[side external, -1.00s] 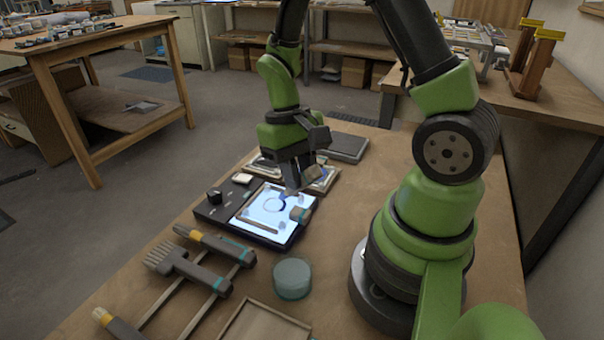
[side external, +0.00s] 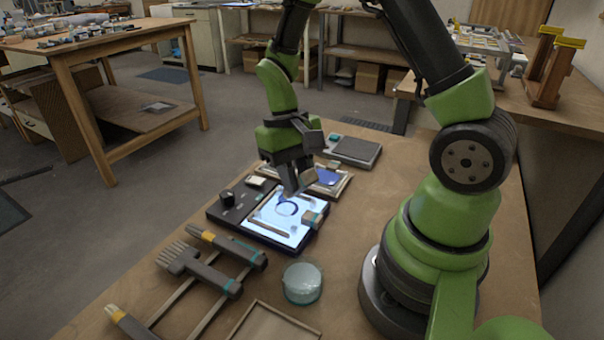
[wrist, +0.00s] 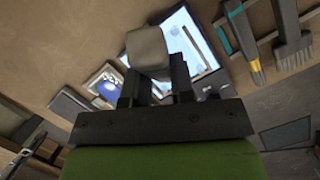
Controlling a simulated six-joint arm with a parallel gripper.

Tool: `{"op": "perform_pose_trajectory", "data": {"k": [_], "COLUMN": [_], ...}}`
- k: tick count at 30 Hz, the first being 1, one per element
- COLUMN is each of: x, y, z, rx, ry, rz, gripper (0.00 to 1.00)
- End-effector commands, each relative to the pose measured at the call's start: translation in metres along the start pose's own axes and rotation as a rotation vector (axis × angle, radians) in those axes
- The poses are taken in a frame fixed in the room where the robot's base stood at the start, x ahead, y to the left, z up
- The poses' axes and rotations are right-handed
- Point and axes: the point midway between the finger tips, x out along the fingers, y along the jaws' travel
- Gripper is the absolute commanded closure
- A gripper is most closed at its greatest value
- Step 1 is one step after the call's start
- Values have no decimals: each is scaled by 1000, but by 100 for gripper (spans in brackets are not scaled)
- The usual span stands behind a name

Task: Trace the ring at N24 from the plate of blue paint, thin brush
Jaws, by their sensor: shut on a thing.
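My gripper (side external: 296,182) is shut on a tool with a pale, blocky end (wrist: 148,48), seen between the fingers in the wrist view; I take it to be the thin brush. Its tip is hidden in both views. The gripper is low over the far side of the ring (side external: 287,209) on the lit glass panel (side external: 270,222). The ring's outline shows dark blue along part of its curve; the rest is hard to make out. The plate of blue paint (side external: 327,178) lies just behind the panel, and it also shows in the wrist view (wrist: 108,82).
Several thicker brushes (side external: 228,246) lie across a rack in front of the panel. A glass jar (side external: 302,284) and an empty wooden frame (side external: 275,325) stand nearer the camera. A dark flat device (side external: 354,151) lies behind. A small block (side external: 312,217) sits at the panel's right edge.

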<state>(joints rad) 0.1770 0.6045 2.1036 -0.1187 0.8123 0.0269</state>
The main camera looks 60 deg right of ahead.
Motion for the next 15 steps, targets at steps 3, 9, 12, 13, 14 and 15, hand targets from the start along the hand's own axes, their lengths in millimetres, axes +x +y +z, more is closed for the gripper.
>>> {"op": "perform_pose_trajectory", "data": {"k": [3,9,12,13,14,15], "x": [-1,1,2,2,2,2], "y": [-4,-9,-12,-12,-13,-14], "z": [0,1,1,2,2,3], "rx": [1,0,0,0,0,0], "ry": [0,-1,0,0,-1,-1], "rz": [0,0,0,0,0,0], "gripper": [100,100,100,100,100,100]}}
